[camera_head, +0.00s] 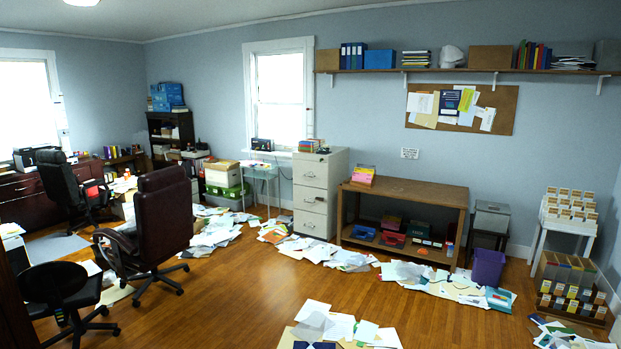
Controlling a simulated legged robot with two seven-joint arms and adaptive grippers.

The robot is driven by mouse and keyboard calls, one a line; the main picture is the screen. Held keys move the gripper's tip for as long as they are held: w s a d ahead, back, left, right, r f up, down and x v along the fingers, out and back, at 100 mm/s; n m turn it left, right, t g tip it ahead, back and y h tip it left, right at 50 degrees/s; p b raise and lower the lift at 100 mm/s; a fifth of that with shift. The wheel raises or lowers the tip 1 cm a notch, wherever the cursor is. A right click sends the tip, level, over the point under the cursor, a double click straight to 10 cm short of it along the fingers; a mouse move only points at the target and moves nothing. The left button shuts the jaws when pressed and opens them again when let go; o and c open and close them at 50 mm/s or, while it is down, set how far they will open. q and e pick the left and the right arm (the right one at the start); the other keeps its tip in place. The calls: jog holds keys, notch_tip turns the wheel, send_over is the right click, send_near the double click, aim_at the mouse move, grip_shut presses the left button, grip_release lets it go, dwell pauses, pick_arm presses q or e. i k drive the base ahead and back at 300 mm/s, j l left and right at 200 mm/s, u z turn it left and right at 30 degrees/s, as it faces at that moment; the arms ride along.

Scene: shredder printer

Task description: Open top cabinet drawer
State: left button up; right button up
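A light grey filing cabinet (333,190) stands against the far wall, right of the window, across the room from me. Its front shows three stacked drawers with small dark handles. The top drawer (309,174) looks shut, flush with the drawers below it. Neither of my grippers is in view.
Papers (325,252) litter the floor before the cabinet, with another pile (340,325) near me. A wooden shelf table (425,190) stands right of the cabinet, and a small table (258,172) left. A brown office chair (160,220) is at left. Bare floor (240,280) lies between.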

aim_at(305, 173)
jog(key=i+z, duration=0.3)
jog(key=i, duration=7.4)
jog(key=l, duration=0.15)
